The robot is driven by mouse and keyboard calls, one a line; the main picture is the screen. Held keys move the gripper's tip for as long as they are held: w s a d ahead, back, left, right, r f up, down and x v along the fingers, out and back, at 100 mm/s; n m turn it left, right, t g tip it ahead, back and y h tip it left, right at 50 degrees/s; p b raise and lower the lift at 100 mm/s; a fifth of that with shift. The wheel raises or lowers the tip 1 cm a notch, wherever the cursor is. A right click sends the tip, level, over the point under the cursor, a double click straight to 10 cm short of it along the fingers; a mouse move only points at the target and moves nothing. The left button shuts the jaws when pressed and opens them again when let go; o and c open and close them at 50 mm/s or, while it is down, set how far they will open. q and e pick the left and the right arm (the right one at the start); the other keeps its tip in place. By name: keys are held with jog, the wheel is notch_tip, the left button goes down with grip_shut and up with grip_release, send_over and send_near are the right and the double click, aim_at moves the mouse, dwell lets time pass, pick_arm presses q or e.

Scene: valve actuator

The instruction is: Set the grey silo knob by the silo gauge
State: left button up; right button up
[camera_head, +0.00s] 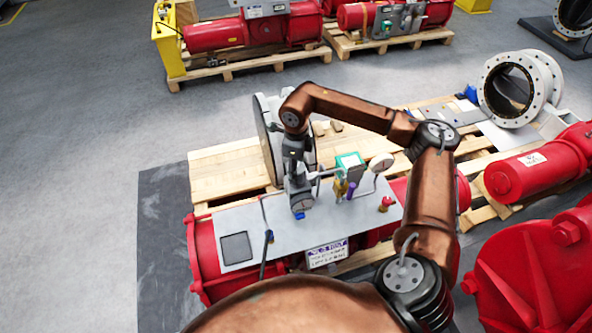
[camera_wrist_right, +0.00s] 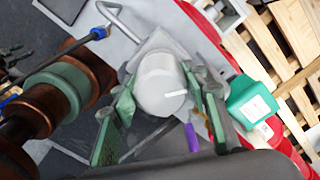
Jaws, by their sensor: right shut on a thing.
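The grey knob (camera_wrist_right: 160,88) is a pale round cap with a white mark on its face, seen in the right wrist view. My right gripper (camera_wrist_right: 160,80) has its green-padded fingers on either side of the knob, shut on it. In the head view my right gripper (camera_head: 300,188) reaches down to the grey panel (camera_head: 334,222) on the red actuator; the knob is mostly hidden there. A round white gauge (camera_head: 382,162) stands on a bent pipe to the right of the gripper; its reading is too small to tell.
A green-topped box (camera_head: 350,160) stands close to the right of my gripper, also in the wrist view (camera_wrist_right: 250,103). A red fitting (camera_head: 385,204) and a blue-ended lever (camera_head: 269,237) rise from the panel. Wooden pallets (camera_head: 228,172) and red actuators (camera_head: 540,170) lie around.

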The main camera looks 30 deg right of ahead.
jog(key=o, duration=1.2)
jog(key=shift+c, duration=0.2)
notch_tip(320, 180, up, 12)
